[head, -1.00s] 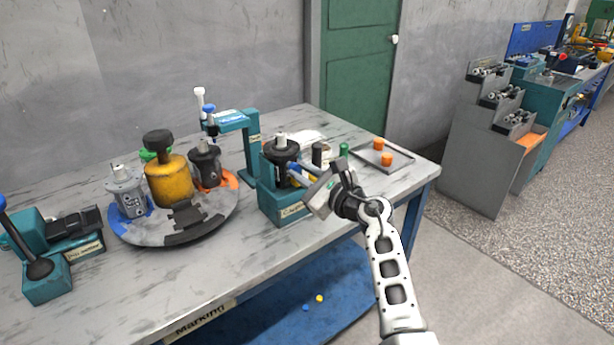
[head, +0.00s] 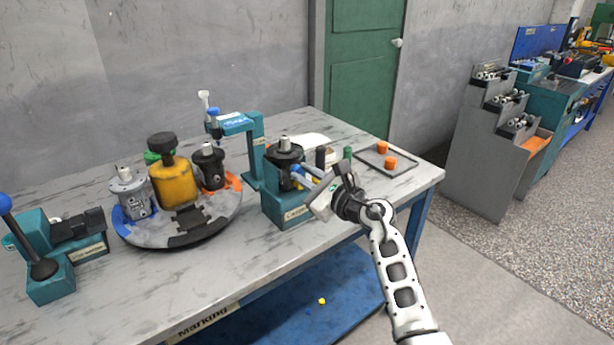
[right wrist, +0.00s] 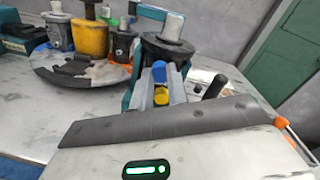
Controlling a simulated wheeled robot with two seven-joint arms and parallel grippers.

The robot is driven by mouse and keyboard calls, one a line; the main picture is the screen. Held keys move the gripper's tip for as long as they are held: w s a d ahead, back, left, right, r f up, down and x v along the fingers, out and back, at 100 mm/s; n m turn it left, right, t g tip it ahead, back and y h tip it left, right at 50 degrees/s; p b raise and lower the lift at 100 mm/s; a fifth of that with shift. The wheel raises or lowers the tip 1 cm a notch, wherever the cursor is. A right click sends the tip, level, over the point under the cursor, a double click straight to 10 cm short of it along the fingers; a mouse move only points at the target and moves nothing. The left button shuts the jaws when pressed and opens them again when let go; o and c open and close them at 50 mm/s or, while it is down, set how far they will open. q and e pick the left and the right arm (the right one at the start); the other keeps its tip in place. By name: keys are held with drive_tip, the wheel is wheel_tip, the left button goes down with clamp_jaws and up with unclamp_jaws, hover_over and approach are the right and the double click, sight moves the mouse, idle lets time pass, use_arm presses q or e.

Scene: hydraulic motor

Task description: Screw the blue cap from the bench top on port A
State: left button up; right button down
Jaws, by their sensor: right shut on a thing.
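The black hydraulic motor (head: 284,155) stands upright in a teal labelled fixture (head: 289,212) near the bench's front right; it also shows in the right wrist view (right wrist: 165,50). My right gripper (head: 306,178) reaches in from the right at the motor's side. Its fingers are closed around a blue cap (right wrist: 158,71), which sits against the motor's side. A yellow piece (right wrist: 161,96) shows just below the blue cap, between the fingers. Port A itself is hidden behind cap and fingers, so I cannot tell how far the cap is seated. My left gripper is out of view.
A round turntable (head: 180,236) with a yellow unit (head: 170,184) and grey and black motors is left. A teal press (head: 254,150) stands behind the fixture. A tray (head: 372,165) with orange caps is right. A yellow piece (head: 321,300) lies on the blue lower shelf.

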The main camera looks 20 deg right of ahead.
drive_tip(key=shift+r, duration=0.1)
drive_tip(key=shift+r+m+p, duration=0.15)
drive_tip(key=shift+m+p, duration=0.75)
drive_tip(key=shift+p, duration=0.05)
drive_tip(key=m+p, duration=0.1)
drive_tip(key=m, duration=0.1)
drive_tip(key=shift+w+m+p, duration=0.1)
drive_tip(key=shift+m+p, duration=0.2)
drive_tip(key=shift+p, duration=0.1)
drive_tip(key=shift+m, duration=0.7)
drive_tip(key=shift+m+p, duration=0.6)
drive_tip(key=shift+p, duration=0.15)
